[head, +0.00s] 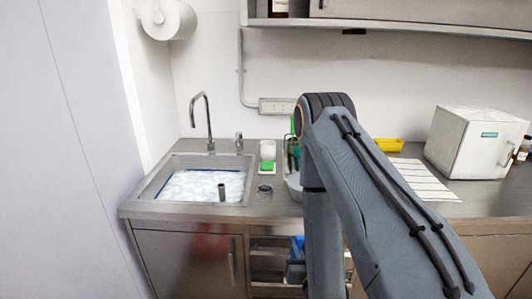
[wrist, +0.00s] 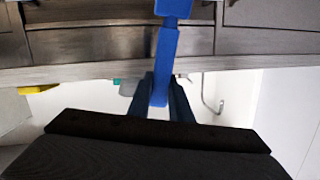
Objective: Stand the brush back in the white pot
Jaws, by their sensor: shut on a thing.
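My gripper (wrist: 160,88) is shut on a blue brush (wrist: 165,55) in the wrist view. The brush points away from the fingers, in front of the cabinet fronts, and its far end is cut off by the frame edge. In the head view a blue part, apparently the brush (head: 297,246), shows beside my arm, below the counter edge; my gripper itself cannot be made out there. A white cylinder that looks like the white pot (head: 268,149) stands at the back of the counter, right of the sink. Its opening is too small to see into.
A sink (head: 166,204) with foamy water and a tap (head: 207,120) lies left. A green sponge (head: 267,168) sits in front of the pot. Green items stand partly behind my arm. A striped cloth (head: 420,180), yellow tray (head: 387,144) and white box (head: 476,142) are right.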

